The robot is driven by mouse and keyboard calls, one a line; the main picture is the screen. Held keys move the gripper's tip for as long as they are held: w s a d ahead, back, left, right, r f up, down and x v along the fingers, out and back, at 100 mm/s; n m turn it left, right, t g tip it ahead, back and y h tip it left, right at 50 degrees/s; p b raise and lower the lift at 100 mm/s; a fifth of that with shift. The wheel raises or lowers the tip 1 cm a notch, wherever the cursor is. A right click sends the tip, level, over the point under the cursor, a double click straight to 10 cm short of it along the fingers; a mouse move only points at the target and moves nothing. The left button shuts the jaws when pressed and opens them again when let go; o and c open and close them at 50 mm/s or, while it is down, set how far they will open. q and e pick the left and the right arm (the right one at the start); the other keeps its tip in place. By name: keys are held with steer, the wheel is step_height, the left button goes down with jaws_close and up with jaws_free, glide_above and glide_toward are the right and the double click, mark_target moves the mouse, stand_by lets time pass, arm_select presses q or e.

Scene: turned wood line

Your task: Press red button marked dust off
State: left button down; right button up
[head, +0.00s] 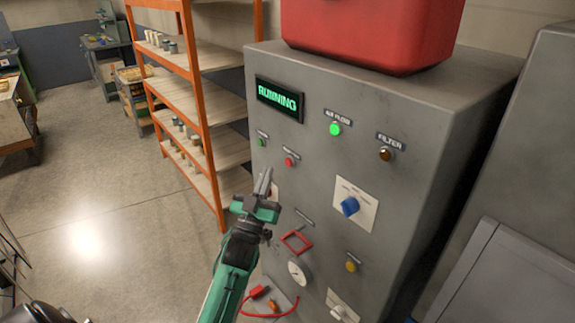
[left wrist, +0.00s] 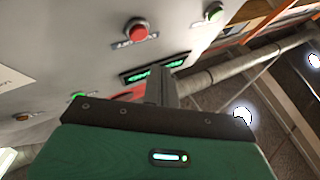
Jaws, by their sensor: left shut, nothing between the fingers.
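A grey control cabinet (head: 330,130) stands before me. A red button (head: 290,161) sits on its front below the lit display, with a small label too small to read. The red button also shows in the left wrist view (left wrist: 136,31), its label blurred. My left gripper (head: 265,177) is shut and empty, its fingertips below and left of the red button in the head view. I see no contact with the button. In the left wrist view the shut fingers (left wrist: 163,88) point toward the display side. My right gripper is not in view.
The display (head: 280,99) reads RUNNING. A green button (head: 262,142) is left of the red one. A green AIR FLOW lamp (head: 334,129), dark FILTER lamp (head: 385,154), blue knob (head: 350,206) and gauge (head: 297,272) share the panel. An orange-framed shelf (head: 200,110) stands left.

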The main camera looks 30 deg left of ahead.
mark_target(289, 162)
arm_select(q)
steer(key=shift+w+d, duration=0.3)
steer(key=shift+w, duration=0.4)
steer(key=shift+w+d, duration=0.25)
steer(key=shift+w, duration=0.45)
stand_by(1.0)
steer(key=shift+w+d+b, duration=0.2)
steer(key=shift+w+b, duration=0.1)
steer(key=shift+w, duration=0.05)
steer(key=shift+w+d, duration=0.15)
steer(key=shift+w, duration=0.2)
stand_by(0.6)
steer(key=shift+s, duration=0.15)
steer(key=shift+s+a, duration=0.35)
steer(key=shift+s, duration=0.25)
